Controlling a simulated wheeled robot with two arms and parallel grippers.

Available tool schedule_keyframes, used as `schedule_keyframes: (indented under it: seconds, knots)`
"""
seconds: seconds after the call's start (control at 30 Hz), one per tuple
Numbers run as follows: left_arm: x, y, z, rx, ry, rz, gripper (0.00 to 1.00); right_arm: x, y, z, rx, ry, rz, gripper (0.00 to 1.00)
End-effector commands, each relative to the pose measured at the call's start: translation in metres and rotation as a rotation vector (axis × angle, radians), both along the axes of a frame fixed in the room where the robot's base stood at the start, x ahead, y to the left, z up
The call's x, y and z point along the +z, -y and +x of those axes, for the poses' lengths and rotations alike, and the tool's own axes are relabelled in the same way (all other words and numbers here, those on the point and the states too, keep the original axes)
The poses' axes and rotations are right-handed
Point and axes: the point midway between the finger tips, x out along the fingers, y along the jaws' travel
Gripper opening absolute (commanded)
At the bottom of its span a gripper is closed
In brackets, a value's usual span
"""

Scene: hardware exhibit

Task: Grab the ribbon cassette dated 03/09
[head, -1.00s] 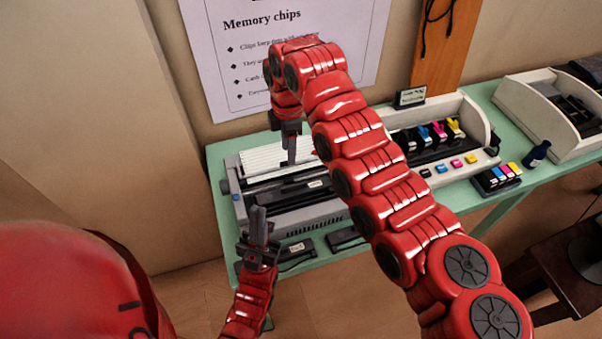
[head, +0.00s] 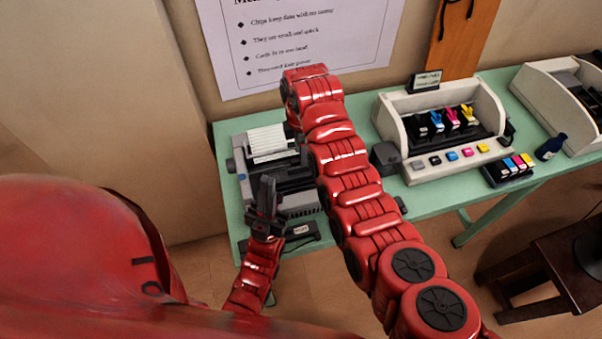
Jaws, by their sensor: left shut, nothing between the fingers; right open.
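A black ribbon cassette (head: 303,230) with a small pale label lies at the front edge of the green table, right of my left gripper. Its date is too small to read, so I cannot tell whether it is the 03/09 one. My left gripper (head: 266,203) points up, shut and empty, in front of the grey printer (head: 300,201); it overlaps the printer in view. My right arm reaches over the printer's right side. Its gripper is hidden behind the arm's own links. Part of the printer and table is hidden behind that arm.
A cream inkjet printer (head: 448,165) with coloured cartridges stands right of my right arm. A tray of ink cartridges (head: 509,169) and a dark bottle (head: 551,147) stand beside it. A dark stool (head: 540,262) is at the lower right. The table (head: 440,203) has bare room at the front.

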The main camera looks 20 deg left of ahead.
Motion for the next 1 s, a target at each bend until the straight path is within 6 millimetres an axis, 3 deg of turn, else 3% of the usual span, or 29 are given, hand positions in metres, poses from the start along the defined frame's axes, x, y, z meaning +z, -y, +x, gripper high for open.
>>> schedule_keyframes:
  seconds: [0.17, 0.33, 0.6, 0.9, 1.0]
  knots:
    - [0.012, 0.000, 0.000, 0.000, -0.001, 0.000, 0.00, -0.008, 0.000, -0.001, 0.001, -0.001, 0.000, 0.47]
    - [0.037, 0.000, 0.000, 0.000, -0.001, 0.000, 0.00, -0.031, 0.002, -0.006, 0.001, -0.006, -0.003, 0.47]
    - [0.037, 0.000, 0.000, 0.000, -0.001, 0.000, 0.00, -0.055, 0.002, -0.004, 0.000, -0.002, -0.001, 0.47]
    - [0.037, 0.000, 0.000, 0.000, -0.001, 0.000, 0.00, -0.058, 0.001, -0.003, 0.000, 0.001, 0.002, 0.47]
    - [0.037, 0.000, 0.000, 0.000, -0.001, 0.000, 0.00, -0.058, 0.001, -0.003, 0.000, 0.001, 0.002, 0.29]
